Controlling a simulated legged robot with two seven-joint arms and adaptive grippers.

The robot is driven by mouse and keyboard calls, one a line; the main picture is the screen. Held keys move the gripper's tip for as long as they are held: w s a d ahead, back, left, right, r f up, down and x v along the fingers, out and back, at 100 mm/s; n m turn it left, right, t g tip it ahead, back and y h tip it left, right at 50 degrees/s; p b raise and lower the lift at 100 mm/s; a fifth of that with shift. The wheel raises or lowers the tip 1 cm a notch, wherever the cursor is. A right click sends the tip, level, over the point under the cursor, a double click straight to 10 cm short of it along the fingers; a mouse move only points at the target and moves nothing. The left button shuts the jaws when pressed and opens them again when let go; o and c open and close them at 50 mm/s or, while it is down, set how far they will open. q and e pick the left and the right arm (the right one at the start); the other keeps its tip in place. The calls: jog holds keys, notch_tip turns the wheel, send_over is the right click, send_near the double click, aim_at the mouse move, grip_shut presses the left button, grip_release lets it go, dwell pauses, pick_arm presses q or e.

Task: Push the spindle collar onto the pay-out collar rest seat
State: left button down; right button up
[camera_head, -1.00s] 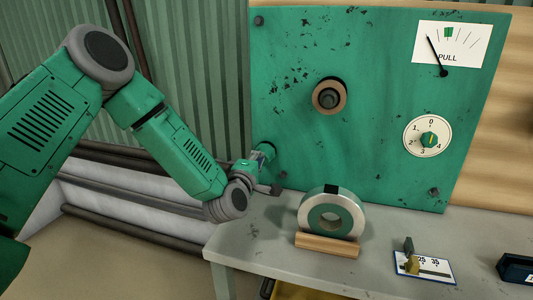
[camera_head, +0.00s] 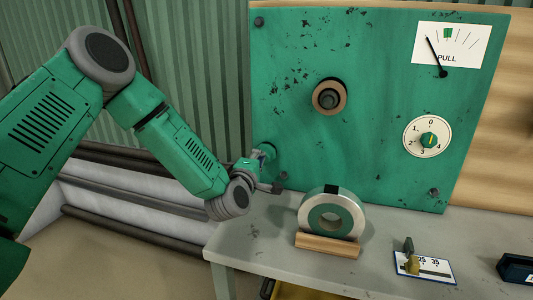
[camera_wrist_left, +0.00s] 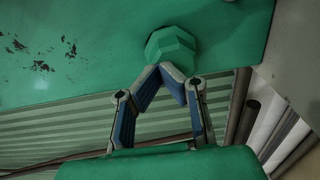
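A brown ring (camera_head: 329,96) sits around a dark spindle on the green panel; it looks like the spindle collar, but no label shows this. A green faceted knob (camera_wrist_left: 171,55) sticks out of the panel and fills the upper middle of the left wrist view. It also shows at the panel's lower left in the head view (camera_head: 269,152). My left gripper (camera_wrist_left: 167,72) has its blue-padded fingertips together just at this knob. Whether they touch it I cannot tell. I cannot tell which part is the pay-out collar rest seat. My right gripper is out of view.
A green and silver coil (camera_head: 342,196) stands on a wooden block (camera_head: 327,245) on the grey bench (camera_head: 260,250). A dial (camera_head: 428,137) and a PULL gauge (camera_head: 452,44) are on the panel. A small slider plate (camera_head: 437,274) and dark box (camera_head: 517,268) lie right.

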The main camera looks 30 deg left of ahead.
pick_arm(q)
jog(key=shift+v, duration=2.4)
jog(key=v, duration=1.2)
jog(key=shift+d, duration=0.1)
